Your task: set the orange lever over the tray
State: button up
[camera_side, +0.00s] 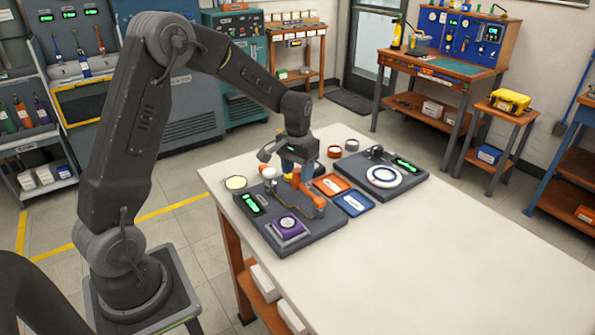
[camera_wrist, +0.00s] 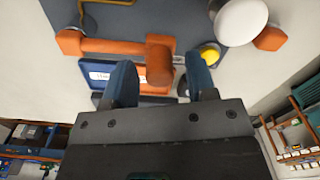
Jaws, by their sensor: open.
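The orange lever (camera_side: 312,198) is on the dark regulator board (camera_side: 268,233), under my gripper (camera_side: 298,172) in the side view. In the wrist view the orange lever (camera_wrist: 110,46) lies across the picture, with an upright orange grip part between the two blue fingers of my gripper (camera_wrist: 160,72). The fingers are open, with gaps visible on both sides of the grip. A blue tray (camera_side: 355,203) and an orange tray (camera_side: 331,184) lie to the right of the board. A blue tray edge with a white label (camera_wrist: 99,76) shows behind the lever in the wrist view.
A purple-framed dial (camera_side: 288,226) and green display (camera_side: 251,203) are on the board. A second board (camera_side: 410,185) stands farther right. The table's right front is clear.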

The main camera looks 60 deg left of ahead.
jog(key=shift+f, duration=0.2)
grip_shut()
dwell(0.4)
